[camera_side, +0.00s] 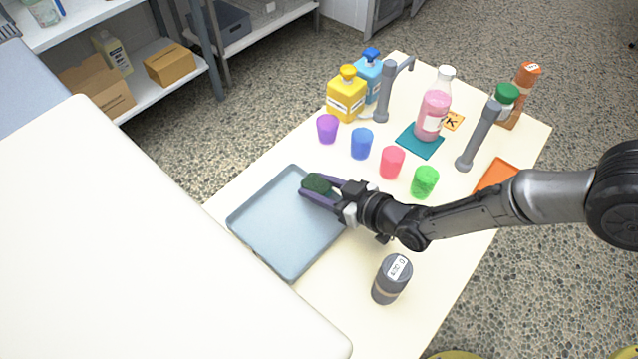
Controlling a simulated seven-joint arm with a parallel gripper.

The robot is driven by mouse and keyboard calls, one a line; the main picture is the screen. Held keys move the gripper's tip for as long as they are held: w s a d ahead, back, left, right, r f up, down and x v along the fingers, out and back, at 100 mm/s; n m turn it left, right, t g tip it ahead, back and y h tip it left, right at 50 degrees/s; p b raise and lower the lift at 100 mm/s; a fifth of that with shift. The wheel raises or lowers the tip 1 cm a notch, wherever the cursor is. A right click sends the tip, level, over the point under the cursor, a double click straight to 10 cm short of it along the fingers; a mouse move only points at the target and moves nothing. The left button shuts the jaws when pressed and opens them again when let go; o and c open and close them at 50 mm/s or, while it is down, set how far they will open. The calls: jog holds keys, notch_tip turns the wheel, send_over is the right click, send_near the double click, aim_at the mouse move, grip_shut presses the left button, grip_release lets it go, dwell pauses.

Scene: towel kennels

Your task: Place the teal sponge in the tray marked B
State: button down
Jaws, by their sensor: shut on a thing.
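My gripper (312,190) is shut on a sponge (317,183) with a dark green top; a little teal shows between the dark fingers. The fingers hide much of its sides. The gripper and sponge are over the far right part of a shallow grey-blue tray (272,252), near its far corner. I cannot tell whether the sponge touches the tray floor. The rest of the tray is empty. No letter B can be read on the tray from here.
Purple (327,128), blue (361,144), red (392,162) and green (424,182) cups stand beyond the tray. A pink bottle (433,113) is by a teal cloth (420,143). A grey canister (391,280) stands nearer.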

jog(key=shift+s+d+f, duration=0.1)
jog(key=shift+f, duration=0.4)
jog(key=c, duration=0.7)
grip_release()
jog(key=o, duration=0.3)
jog(key=shift+d+f, duration=0.1)
jog(key=shift+f, duration=0.1)
jog(key=shift+o, duration=0.2)
jog(key=shift+s+f, duration=0.1)
jog(key=shift+r, duration=0.4)
jog(key=v, duration=0.6)
jog(key=r+v, duration=0.1)
jog(key=v, duration=0.5)
jog(key=shift+r, duration=0.2)
jog(key=shift+w, duration=0.25)
